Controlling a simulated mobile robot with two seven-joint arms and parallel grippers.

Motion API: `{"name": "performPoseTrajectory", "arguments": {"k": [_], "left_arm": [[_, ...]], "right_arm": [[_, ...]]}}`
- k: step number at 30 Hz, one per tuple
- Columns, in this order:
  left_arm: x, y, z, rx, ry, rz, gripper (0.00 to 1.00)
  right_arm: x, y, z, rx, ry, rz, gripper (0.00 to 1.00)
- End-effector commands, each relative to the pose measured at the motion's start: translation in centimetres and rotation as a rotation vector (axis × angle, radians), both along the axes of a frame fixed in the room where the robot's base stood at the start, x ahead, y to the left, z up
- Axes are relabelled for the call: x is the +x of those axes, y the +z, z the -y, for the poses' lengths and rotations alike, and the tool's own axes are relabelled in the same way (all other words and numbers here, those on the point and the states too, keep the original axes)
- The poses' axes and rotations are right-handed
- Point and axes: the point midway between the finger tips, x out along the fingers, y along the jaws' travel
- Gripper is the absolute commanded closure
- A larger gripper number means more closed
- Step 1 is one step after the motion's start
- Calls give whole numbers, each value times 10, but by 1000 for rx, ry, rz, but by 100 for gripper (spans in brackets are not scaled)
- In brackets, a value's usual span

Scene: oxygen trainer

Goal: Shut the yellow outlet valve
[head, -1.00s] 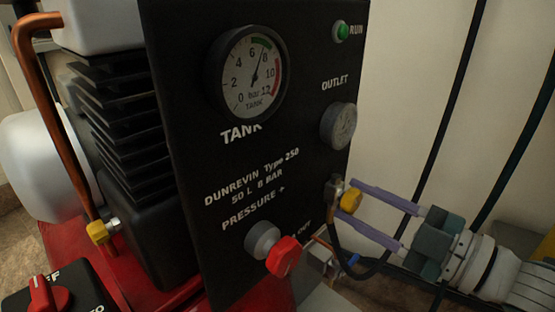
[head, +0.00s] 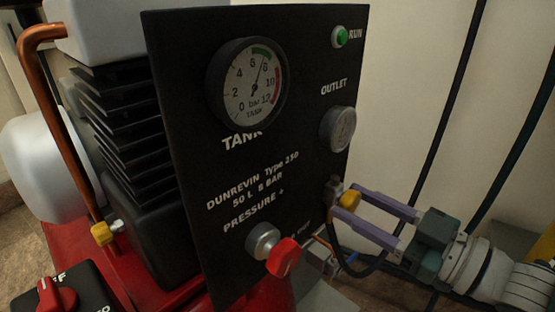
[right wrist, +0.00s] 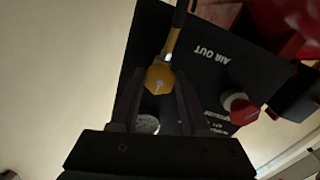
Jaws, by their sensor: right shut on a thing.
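The yellow outlet valve (head: 350,199) is on the lower right edge of the black panel (head: 195,150), below the outlet gauge (head: 338,129). My right gripper (head: 349,203) reaches in from the right with its two purple-grey fingertips on either side of the yellow handle, shut on it. In the right wrist view the valve's yellow knob (right wrist: 160,79) shows between the fingertips, with a yellow lever part above it. The fingers partly hide the handle in the head view. My left gripper is not in view.
A red knob (head: 283,257) sits low on the panel, left of my right gripper. A dark hose (head: 365,270) loops below my fingers. Dark cables hang along the wall at right. A copper pipe (head: 48,110) stands at far left.

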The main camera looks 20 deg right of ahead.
Motion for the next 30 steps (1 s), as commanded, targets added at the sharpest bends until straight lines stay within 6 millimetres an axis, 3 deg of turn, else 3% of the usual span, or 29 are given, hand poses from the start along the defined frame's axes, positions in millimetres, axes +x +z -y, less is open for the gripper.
{"name": "performPoseTrajectory", "arguments": {"k": [13, 14, 15, 21, 30], "left_arm": [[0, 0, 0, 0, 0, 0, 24], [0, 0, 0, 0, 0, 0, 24], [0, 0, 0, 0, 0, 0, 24], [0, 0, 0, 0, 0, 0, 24], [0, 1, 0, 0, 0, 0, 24]], "right_arm": [[0, 1, 0, 13, 1, -1, 100], [0, 1, 0, 13, 1, -1, 51], [0, 1, 0, 12, 1, -1, 46], [0, 1, 0, 10, 0, -2, 24], [-3, 1, 1, 8, 0, -3, 24]]}}
